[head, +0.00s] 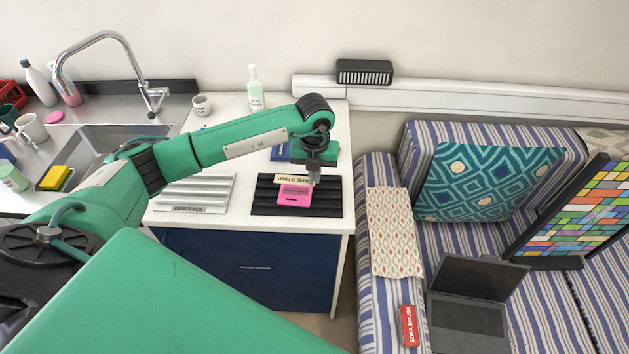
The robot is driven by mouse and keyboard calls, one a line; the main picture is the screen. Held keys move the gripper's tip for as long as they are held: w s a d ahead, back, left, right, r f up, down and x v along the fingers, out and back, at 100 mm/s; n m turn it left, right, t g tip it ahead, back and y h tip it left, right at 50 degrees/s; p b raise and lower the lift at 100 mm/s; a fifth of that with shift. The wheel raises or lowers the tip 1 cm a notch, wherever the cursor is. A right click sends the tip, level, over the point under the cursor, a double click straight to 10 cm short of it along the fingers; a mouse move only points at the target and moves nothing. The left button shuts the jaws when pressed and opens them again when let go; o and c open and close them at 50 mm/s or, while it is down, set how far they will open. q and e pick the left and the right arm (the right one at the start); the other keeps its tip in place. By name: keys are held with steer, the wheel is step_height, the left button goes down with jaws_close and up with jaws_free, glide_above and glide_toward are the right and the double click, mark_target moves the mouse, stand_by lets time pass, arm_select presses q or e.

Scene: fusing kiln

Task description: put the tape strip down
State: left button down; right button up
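The tape strip (291,180) is a small cream piece with dark lettering, above the back part of a black ribbed mat (328,201). My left gripper (314,179) points down at the strip's right end, and its fingers appear closed on that end. I cannot tell whether the strip touches the mat or hangs just above it. A pink block with a label (294,196) lies on the mat just in front of the strip. My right gripper is not in view.
A grey drip rack (195,193) lies left of the mat on the white counter. A blue item (281,153) is partly hidden behind my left arm. A soap bottle (255,90) and cup (202,105) stand at the back. The sofa (375,290) borders the counter's right side.

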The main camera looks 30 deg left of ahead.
arm_select(q)
step_height(320, 180, down, 4)
steer(key=shift+f+p, duration=0.1)
steer(key=shift+p, duration=0.55)
steer(key=shift+f, duration=0.25)
steer(key=c, duration=1.7)
jaws_free()
steer(key=shift+r, duration=0.15)
step_height(320, 180, up, 11)
steer(key=b, duration=0.4)
steer(key=shift+r+b, duration=0.1)
steer(key=shift+b, duration=0.25)
steer(key=shift+r, duration=0.45)
steer(key=shift+d, duration=0.1)
